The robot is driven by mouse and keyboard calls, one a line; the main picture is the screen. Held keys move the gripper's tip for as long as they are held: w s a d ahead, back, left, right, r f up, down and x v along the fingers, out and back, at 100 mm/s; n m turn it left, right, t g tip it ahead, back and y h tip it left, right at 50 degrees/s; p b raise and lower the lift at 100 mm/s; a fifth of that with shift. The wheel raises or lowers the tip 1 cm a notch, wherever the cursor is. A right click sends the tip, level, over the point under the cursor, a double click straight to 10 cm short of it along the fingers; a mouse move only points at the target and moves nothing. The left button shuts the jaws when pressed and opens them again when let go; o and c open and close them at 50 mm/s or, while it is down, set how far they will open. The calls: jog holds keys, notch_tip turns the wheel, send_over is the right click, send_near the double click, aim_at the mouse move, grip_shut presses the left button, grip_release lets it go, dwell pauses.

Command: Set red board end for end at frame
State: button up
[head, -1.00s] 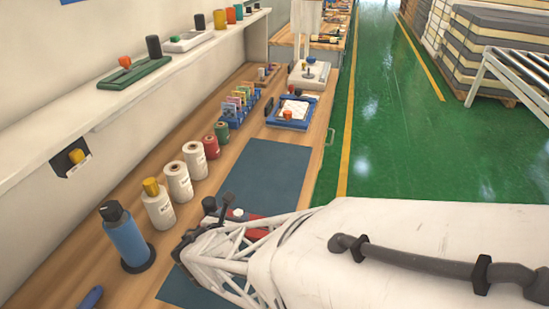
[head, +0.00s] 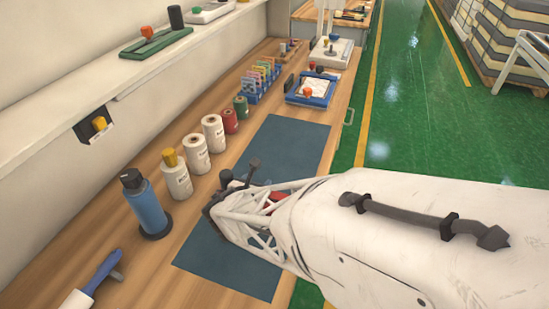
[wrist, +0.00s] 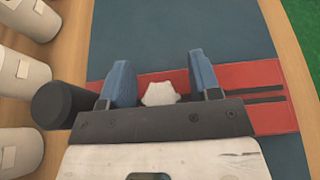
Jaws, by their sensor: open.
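The red board (wrist: 258,82) lies flat across the blue-grey mat in the wrist view. Two dark slots run along its right end. A white faceted knob (wrist: 160,93) stands on its middle. A dark cylinder (wrist: 60,103) stands at its left end; I cannot tell whether it is fixed to the board. My gripper (wrist: 161,80) is open, with one blue finger on each side of the white knob and gaps showing. In the head view only a bit of the red board (head: 280,196) shows past my arm, which hides most of it and the fingertips.
The mat (head: 290,145) has free room beyond the board. White spools (head: 197,153), a blue bottle (head: 146,207) and a blue-handled tool (head: 101,272) line the left. A blue-framed tray (head: 311,91) with a red-orange knob lies farther back. A shelf (head: 130,65) runs along the wall.

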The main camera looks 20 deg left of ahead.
grip_shut()
dwell(0.3)
jog(key=shift+r, duration=0.15)
jog(key=shift+r, duration=1.5)
jog(key=shift+s+d+r, duration=0.2)
jog(key=s+d+r, duration=0.1)
jog(key=s+d, duration=0.9)
jog(key=s, duration=0.1)
jog(key=shift+s+r, duration=0.2)
jog(key=shift+s, duration=0.1)
jog(key=shift+d, duration=0.1)
